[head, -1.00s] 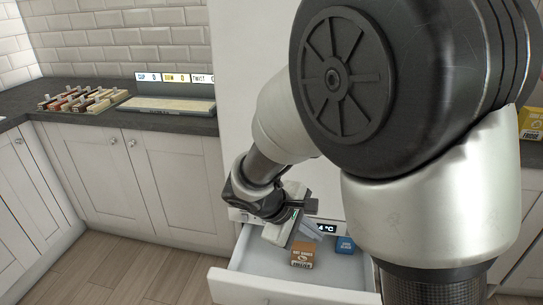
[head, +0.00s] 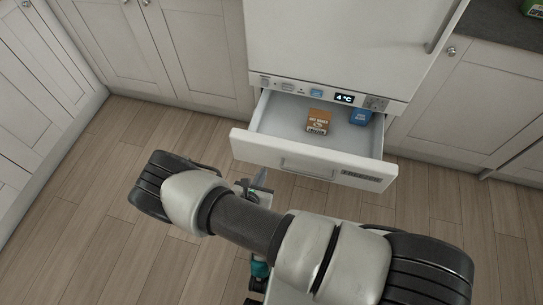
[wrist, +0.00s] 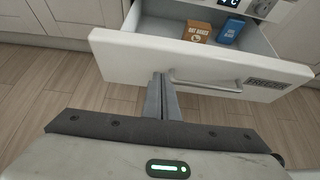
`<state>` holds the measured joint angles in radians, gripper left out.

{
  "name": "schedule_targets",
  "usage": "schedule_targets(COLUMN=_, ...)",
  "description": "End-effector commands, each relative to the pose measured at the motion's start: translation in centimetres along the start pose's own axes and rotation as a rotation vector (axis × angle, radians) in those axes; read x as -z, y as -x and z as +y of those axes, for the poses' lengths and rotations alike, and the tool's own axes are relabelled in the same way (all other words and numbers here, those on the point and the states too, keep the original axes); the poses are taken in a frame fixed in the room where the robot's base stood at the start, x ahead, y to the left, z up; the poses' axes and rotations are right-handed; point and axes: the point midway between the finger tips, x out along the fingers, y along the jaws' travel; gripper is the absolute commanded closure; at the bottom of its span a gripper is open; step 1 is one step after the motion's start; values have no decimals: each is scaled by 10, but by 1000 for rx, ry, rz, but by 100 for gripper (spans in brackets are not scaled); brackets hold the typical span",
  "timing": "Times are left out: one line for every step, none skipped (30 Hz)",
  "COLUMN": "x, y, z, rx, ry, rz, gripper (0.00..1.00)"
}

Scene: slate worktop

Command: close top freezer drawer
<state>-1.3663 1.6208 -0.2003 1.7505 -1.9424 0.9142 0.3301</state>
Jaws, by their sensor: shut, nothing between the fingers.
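The top freezer drawer (head: 312,162) is pulled out, its white front with a bar handle (head: 307,168) and a dark label at the right end. It holds an orange-brown box (head: 318,122) and a blue box (head: 361,117). The wrist view shows the drawer front (wrist: 130,60) with its handle (wrist: 205,84) and both boxes inside. My gripper (head: 260,177) is shut and empty, in front of the drawer. In the wrist view its fingers (wrist: 161,82) point at the drawer front, left of the handle; whether they touch it I cannot tell.
The white fridge body (head: 340,45) with a temperature display (head: 345,99) stands above the drawer. White cabinets (head: 190,50) flank it on both sides. The wooden floor (head: 120,130) is clear in front and to the left.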

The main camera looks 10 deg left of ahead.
Motion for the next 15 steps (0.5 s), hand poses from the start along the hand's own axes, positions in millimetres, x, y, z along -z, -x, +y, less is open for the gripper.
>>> schedule_targets(x=1, y=-5, z=0, rx=-1, ry=2, rz=-1, gripper=100)
schedule_targets(x=2, y=-8, z=0, rx=-1, ry=2, rz=-1, gripper=100)
schedule_targets(x=2, y=-14, z=-1, rx=0, ry=0, rz=-1, gripper=100)
schedule_targets(x=2, y=-18, z=-1, rx=1, ry=0, rz=-1, gripper=100)
schedule_targets(x=2, y=-24, z=-1, rx=2, ry=-1, rz=-2, gripper=100)
schedule_targets(x=2, y=-31, z=-1, rx=2, ry=-2, rz=-2, gripper=100)
schedule_targets(x=2, y=-38, z=-1, rx=2, ry=-2, rz=-2, gripper=100)
schedule_targets(x=2, y=-44, z=-1, rx=2, ry=-1, rz=-2, gripper=100)
schedule_targets(x=2, y=-54, z=-2, rx=2, ry=-1, rz=-2, gripper=100)
schedule_targets(x=3, y=-60, z=-2, rx=3, ry=-2, rz=-2, gripper=100)
schedule_targets(x=2, y=-67, z=-1, rx=2, ry=-2, rz=-2, gripper=100)
schedule_targets(x=3, y=-76, z=-2, rx=3, ry=-2, rz=-2, gripper=100)
schedule_targets(x=3, y=-82, z=-2, rx=3, ry=-2, rz=-1, gripper=100)
schedule_targets(x=3, y=-88, z=-2, rx=3, ry=-2, rz=-2, gripper=100)
schedule_targets(x=2, y=-96, z=-1, rx=2, ry=-2, rz=-2, gripper=100)
